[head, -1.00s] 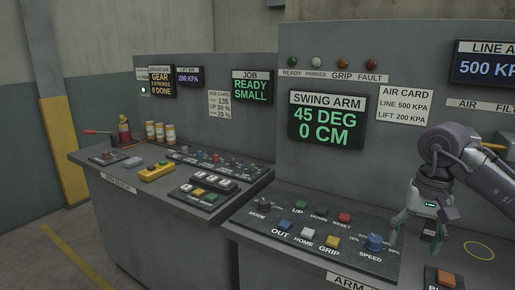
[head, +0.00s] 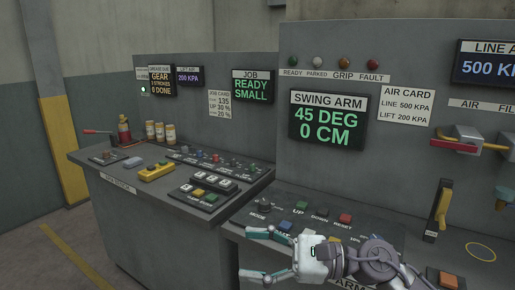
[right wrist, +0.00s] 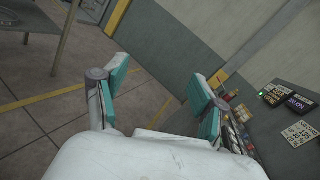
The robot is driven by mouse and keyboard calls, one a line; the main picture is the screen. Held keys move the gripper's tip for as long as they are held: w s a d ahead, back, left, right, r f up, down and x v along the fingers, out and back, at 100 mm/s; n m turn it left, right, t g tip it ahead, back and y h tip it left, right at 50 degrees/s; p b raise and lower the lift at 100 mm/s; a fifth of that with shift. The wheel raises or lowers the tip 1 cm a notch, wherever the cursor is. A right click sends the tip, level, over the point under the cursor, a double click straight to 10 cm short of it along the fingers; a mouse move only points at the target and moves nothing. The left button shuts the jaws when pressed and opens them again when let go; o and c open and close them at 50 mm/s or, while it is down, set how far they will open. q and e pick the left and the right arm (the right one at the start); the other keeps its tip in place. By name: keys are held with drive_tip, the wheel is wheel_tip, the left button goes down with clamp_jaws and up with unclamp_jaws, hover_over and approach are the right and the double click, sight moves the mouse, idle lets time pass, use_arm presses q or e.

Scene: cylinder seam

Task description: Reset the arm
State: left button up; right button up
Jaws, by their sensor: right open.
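The red RESET button (head: 345,218) is on the sloped swing arm panel, right of the black DOWN button (head: 321,210) and green UP button (head: 301,206). The SWING ARM display (head: 327,120) reads 45 DEG, 0 CM. My right gripper (head: 245,252) is open and empty in front of the panel's lower left, its fingers pointing left, apart from the RESET button. It hides much of the lower button row, and the blue OUT button (head: 285,225) shows just above it. In the right wrist view its open fingers (right wrist: 157,100) show floor and wall beyond. My left gripper is not in view.
Lamps READY, PARKED, GRIP and FAULT (head: 373,64) sit above the display. A red-handled valve (head: 460,142) and a yellow lever (head: 442,208) stand at right. An orange button (head: 446,279) is at lower right. A second console (head: 165,190) stands at left.

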drive_tip(key=w+d+m+t+h, duration=0.2)
drive_tip(key=d+m+t+h, duration=0.15)
drive_tip(key=m+t, duration=0.8)
drive_tip(key=w+d+m+t+h, duration=0.3)
drive_tip(key=d+m+t, duration=0.3)
drive_tip(key=m, duration=1.1)
drive_tip(key=s+d+f+m+g+h, duration=0.1)
drive_tip(key=s+d+f+m+h, duration=0.1)
drive_tip(key=d+f+m+h, duration=0.4)
drive_tip(key=s+d+f+m+g+h, duration=0.1)
drive_tip(key=d+f+m+g+h, duration=0.1)
drive_tip(key=f+m+h, duration=0.55)
drive_tip(key=s+d+f+m+g+y, duration=0.1)
drive_tip(key=s+d+f+m+g, duration=0.1)
drive_tip(key=s+f+m+g, duration=0.7)
drive_tip(key=s+d+f+m+g+y, duration=0.15)
drive_tip(key=s+f+m+g, duration=0.25)
drive_tip(key=s+f, duration=0.95)
wheel_tip(320, 180, down, 21)
drive_tip(key=s+p, duration=0.1)
drive_tip(key=s, duration=0.2)
drive_tip(key=s+d+f+g+p, duration=0.1)
drive_tip(key=s+d+f+g, duration=0.1)
drive_tip(key=s+f, duration=1.4)
drive_tip(key=shift+s+d+h, duration=0.35)
drive_tip(key=shift+d+h, duration=0.1)
drive_tip(key=shift+d, duration=0.15)
